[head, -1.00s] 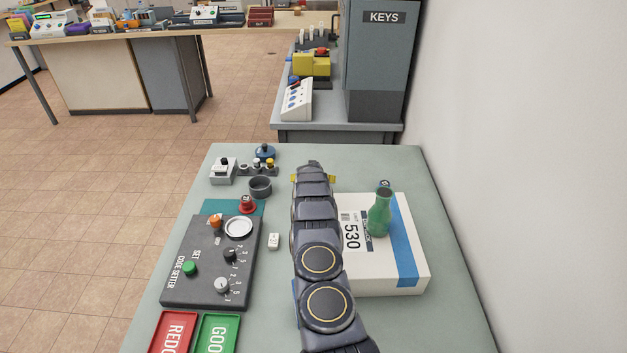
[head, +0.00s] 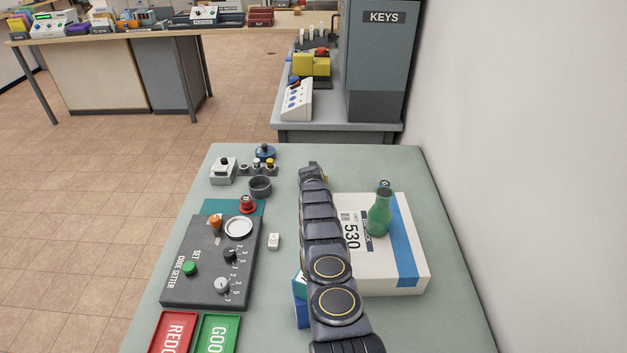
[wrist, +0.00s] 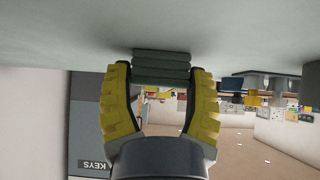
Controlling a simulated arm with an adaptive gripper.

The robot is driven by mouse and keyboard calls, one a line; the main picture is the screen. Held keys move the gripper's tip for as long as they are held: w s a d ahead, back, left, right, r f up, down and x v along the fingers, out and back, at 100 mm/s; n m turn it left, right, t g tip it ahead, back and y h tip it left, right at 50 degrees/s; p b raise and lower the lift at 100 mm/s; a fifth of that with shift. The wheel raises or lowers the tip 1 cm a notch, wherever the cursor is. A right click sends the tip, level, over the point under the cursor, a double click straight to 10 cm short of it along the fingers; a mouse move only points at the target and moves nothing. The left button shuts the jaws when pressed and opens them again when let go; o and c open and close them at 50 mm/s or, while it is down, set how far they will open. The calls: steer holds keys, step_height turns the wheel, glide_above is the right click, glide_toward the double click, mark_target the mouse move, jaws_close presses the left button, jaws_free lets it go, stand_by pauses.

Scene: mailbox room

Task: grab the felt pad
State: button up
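In the wrist view a dark green, layered block, which looks like the felt pad (wrist: 161,57), lies flat along the table surface, which is at the top of this upside-down picture. My gripper (wrist: 161,73) has its two yellow ribbed fingers on either side of the pad, with the fingertips against its left and right edges. It looks shut on the pad. In the head view my arm hides the pad and most of the gripper; only a bit of yellow finger shows at the far end of the arm.
A white parcel (head: 408,283) with a green bottle (head: 379,215) on it stands right of my arm. The code setter box (head: 205,280), a small white block (head: 274,241) and a dark round cup (head: 260,187) stand left. Red (head: 173,333) and green (head: 217,335) trays are in front.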

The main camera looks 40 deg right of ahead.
steer(key=shift+r, duration=0.1)
stand_by(0.3)
step_height(320, 180, up, 10)
steer(key=shift+a+f, duration=0.1)
stand_by(0.5)
